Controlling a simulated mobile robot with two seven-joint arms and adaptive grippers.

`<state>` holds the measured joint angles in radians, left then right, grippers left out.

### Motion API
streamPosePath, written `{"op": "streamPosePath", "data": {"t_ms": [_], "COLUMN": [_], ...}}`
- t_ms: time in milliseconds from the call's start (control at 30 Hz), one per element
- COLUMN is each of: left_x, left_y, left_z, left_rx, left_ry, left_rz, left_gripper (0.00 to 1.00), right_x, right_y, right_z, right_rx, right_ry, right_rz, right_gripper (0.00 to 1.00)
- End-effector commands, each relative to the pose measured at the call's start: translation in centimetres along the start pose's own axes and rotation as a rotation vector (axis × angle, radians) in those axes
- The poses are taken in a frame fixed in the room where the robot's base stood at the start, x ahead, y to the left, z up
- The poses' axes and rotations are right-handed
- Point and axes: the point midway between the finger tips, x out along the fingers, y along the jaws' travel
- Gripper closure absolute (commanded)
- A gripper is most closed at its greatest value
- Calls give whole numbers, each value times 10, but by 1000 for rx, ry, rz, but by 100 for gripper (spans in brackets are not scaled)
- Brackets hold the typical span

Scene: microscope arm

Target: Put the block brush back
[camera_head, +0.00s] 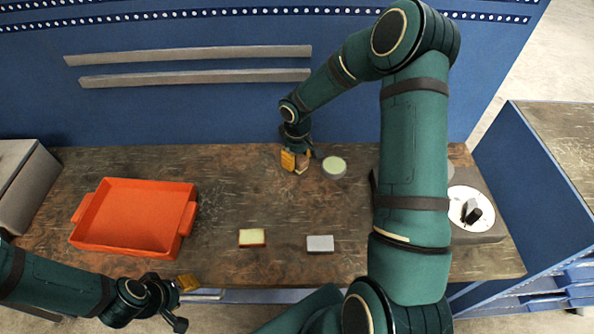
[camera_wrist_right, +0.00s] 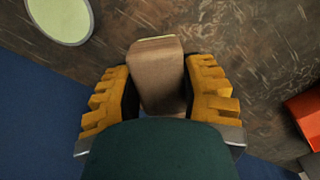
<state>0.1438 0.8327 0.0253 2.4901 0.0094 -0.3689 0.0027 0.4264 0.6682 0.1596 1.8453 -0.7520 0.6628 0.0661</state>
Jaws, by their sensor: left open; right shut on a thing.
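My right gripper (camera_head: 297,161) is at the back of the workbench, shut on a brown wooden block with a pale far edge, which looks like the block brush (camera_head: 302,169). In the right wrist view, the block brush (camera_wrist_right: 158,78) sits between the two yellow-padded fingers of the right gripper (camera_wrist_right: 160,66). The fingers hide part of it in the head view, and I cannot tell whether it touches the bench. My left gripper (camera_head: 186,300) is open and empty at the bench's front edge, below the orange tray (camera_head: 187,216).
A round pale-green-topped container (camera_head: 334,167) stands just right of the right gripper. A yellow-topped red block (camera_head: 252,238) and a grey block (camera_head: 320,243) lie near the front. A white disc (camera_head: 463,199) with dark items is at the right. The bench's middle is clear.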

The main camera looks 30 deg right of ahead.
Motion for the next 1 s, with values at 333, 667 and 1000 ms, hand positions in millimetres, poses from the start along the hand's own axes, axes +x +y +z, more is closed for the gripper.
{"op": "streamPosePath", "data": {"t_ms": [333,667,1000], "left_x": [2,3,6], "left_y": [-1,-1,-2], "left_z": [0,0,1], "left_rx": [0,0,0], "left_ry": [0,0,0], "left_rz": [-1,-1,-2], "left_gripper": [53,53,53], "right_x": [33,57,60], "right_y": [0,0,0], "right_z": [0,0,0], "right_rx": [1,1,1], "right_ry": [0,1,1], "right_rz": [-1,1,1], "right_gripper": [90,90,30]}}
